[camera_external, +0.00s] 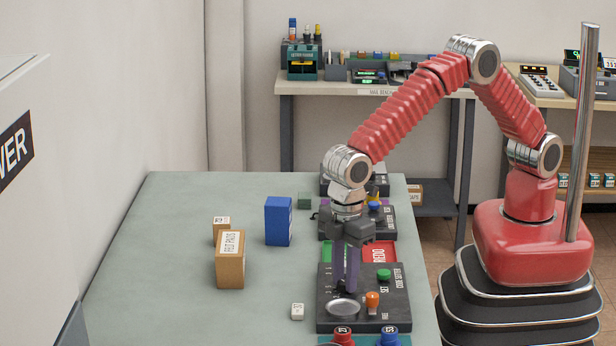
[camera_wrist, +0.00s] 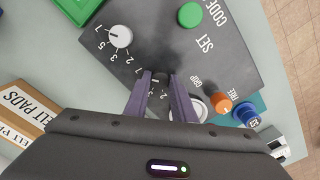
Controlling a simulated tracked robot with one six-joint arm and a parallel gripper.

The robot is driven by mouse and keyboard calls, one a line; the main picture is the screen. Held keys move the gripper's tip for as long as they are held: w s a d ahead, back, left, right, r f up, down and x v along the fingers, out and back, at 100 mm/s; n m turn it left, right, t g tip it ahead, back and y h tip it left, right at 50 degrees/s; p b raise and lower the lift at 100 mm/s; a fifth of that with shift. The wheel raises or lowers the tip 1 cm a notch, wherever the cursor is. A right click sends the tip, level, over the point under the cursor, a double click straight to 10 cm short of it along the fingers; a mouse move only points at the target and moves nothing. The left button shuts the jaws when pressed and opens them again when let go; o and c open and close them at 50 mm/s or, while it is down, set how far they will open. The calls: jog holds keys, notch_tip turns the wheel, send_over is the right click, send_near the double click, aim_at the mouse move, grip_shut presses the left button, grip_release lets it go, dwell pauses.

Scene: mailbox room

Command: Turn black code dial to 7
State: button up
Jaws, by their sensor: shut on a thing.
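The dark code panel (camera_external: 398,312) lies on the bench's right side, labelled SET CODE; it also shows in the wrist view (camera_wrist: 232,65). The small black code dial (camera_wrist: 159,79) is between my fingertips, with small numerals beside it. My gripper (camera_external: 346,287) points down at the panel, its two purple fingers closed on the black dial; they show in the wrist view (camera_wrist: 161,82) too. The fingers hide much of the dial, and I cannot tell which number it points to. A white dial (camera_wrist: 120,36) with numerals around it sits apart from the fingers.
A green button (camera_external: 384,275), an orange knob (camera_external: 372,299) and a silver disc (camera_external: 343,309) are close to my fingers on the panel. A brown box (camera_external: 230,262) and a blue box (camera_external: 278,222) stand to the left.

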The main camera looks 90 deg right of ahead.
aim_at(344, 282)
jog(key=shift+n, duration=0.3)
jog(key=o, duration=1.1)
jog(key=shift+c, duration=0.2)
notch_tip(344, 282, up, 14)
jog(key=shift+f, duration=0.15)
